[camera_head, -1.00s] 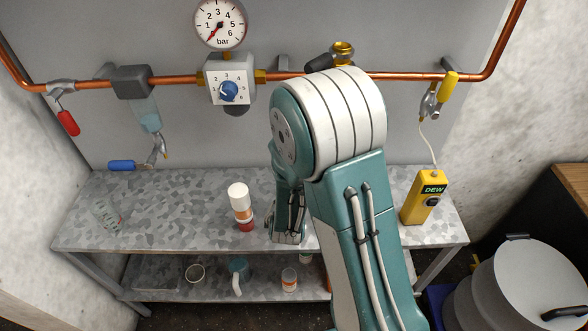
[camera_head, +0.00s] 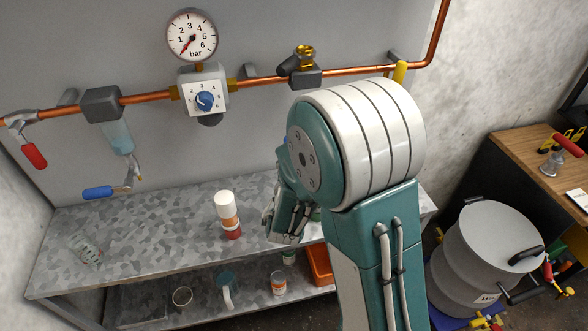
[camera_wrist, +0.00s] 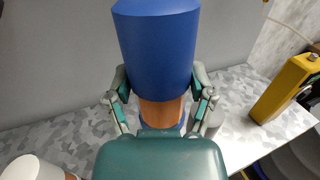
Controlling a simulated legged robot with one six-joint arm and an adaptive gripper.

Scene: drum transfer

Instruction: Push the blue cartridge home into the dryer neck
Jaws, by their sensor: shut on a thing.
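The blue cartridge (camera_wrist: 158,45) with an orange band (camera_wrist: 160,112) stands roughly upright in the wrist view. My gripper (camera_wrist: 160,98) is shut around it, with one finger on each side of its lower part. In the head view my arm hides nearly all of the cartridge; only a sliver of blue shows at the arm's left edge. A dark grey fitting with a brass top (camera_head: 305,75) sits on the copper pipe above the arm; I cannot tell if it is the dryer neck. No contact between cartridge and neck is visible.
A white-topped orange cartridge (camera_head: 228,212) stands on the metal bench (camera_head: 160,225), left of my gripper. A yellow meter (camera_wrist: 285,88) is at the right in the wrist view. Mugs and jars are on the lower shelf. A grey drum (camera_head: 487,255) stands right.

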